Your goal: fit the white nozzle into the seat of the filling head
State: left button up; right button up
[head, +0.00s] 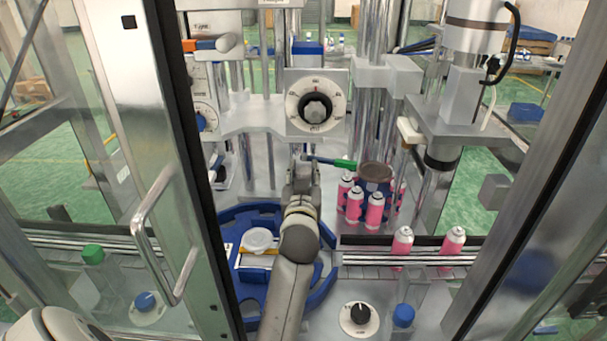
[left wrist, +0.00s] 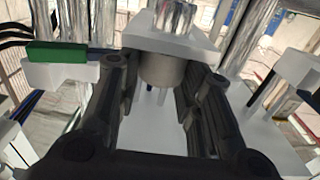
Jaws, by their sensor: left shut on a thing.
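My left gripper (head: 303,168) reaches up from below in the head view, with its tips just under the large dial (head: 316,108) of the machine. In the left wrist view its two dark fingers (left wrist: 163,85) stand on either side of a pale round piece (left wrist: 161,70), which I take for the white nozzle. This piece is directly below a white block (left wrist: 172,40) with a chrome rod above it, which looks like the filling head. The seat is hidden, and I cannot tell whether piece and block touch. The right gripper is not in view.
Several pink cans (head: 374,210) stand around a dark round holder right of the gripper, with two more (head: 402,240) on the rail. A green-ended fitting (head: 345,163) is close beside the fingertips. A blue tray (head: 235,216) lies left of my arm. Door frames flank both sides.

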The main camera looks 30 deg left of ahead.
pick_arm(q)
jog(key=o, duration=1.2)
